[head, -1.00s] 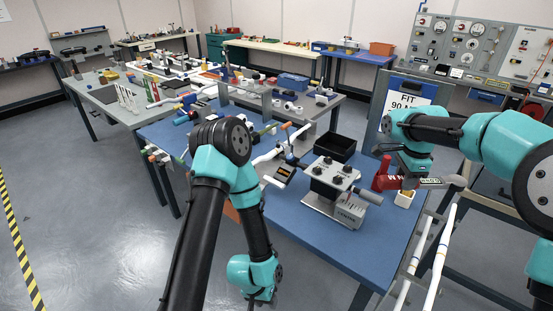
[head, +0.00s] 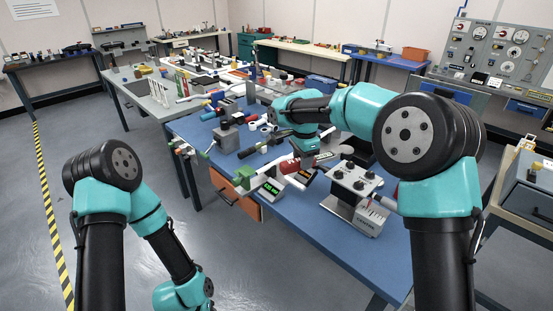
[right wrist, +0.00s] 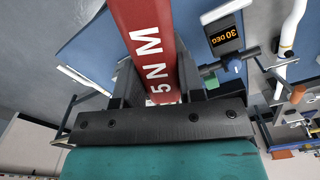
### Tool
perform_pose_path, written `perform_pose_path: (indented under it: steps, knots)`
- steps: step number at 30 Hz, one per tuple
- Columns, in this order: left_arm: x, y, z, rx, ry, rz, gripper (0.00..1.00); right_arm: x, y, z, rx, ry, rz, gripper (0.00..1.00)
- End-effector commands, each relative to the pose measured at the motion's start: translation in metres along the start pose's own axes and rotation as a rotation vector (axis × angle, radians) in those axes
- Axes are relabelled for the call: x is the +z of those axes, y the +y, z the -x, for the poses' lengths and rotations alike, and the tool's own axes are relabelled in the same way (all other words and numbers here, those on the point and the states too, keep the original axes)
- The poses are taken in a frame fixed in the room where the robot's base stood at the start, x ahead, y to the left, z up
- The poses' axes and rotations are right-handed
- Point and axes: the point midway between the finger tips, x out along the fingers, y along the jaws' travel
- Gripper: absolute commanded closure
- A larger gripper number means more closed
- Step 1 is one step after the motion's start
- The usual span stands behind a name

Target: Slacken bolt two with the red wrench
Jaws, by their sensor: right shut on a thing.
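My right gripper (head: 304,161) is shut on the red wrench (head: 290,165) above the blue table, left of a grey block. In the right wrist view the red wrench (right wrist: 143,38) runs up between the fingers of the right gripper (right wrist: 158,82), with white "5 N M" lettering. The wrench's working end is out of that view. The grey block (head: 352,181) has several black knobs or bolt heads on top. I cannot tell which bolt is number two. My left arm reaches down at the lower left, its gripper below the picture.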

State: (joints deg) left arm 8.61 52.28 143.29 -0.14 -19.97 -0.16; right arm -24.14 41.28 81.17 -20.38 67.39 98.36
Motion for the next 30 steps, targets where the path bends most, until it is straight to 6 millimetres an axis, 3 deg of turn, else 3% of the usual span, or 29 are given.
perform_pose_path:
  steps: [11, 17, 30]
  knots:
    - [0.0, 0.0, 0.0, 0.0, 0.0, 0.0, 0.57, 0.0, 0.0, 0.001, -0.001, 0.0, 0.0, 1.0]
    - [0.0, 0.0, 0.0, 0.0, 0.0, 0.0, 0.39, 0.0, 0.0, 0.001, -0.001, 0.0, 0.0, 1.0]
    - [0.0, 0.0, 0.0, 0.0, 0.0, 0.0, 0.39, 0.001, 0.0, -0.017, 0.001, 0.0, 0.0, 1.0]
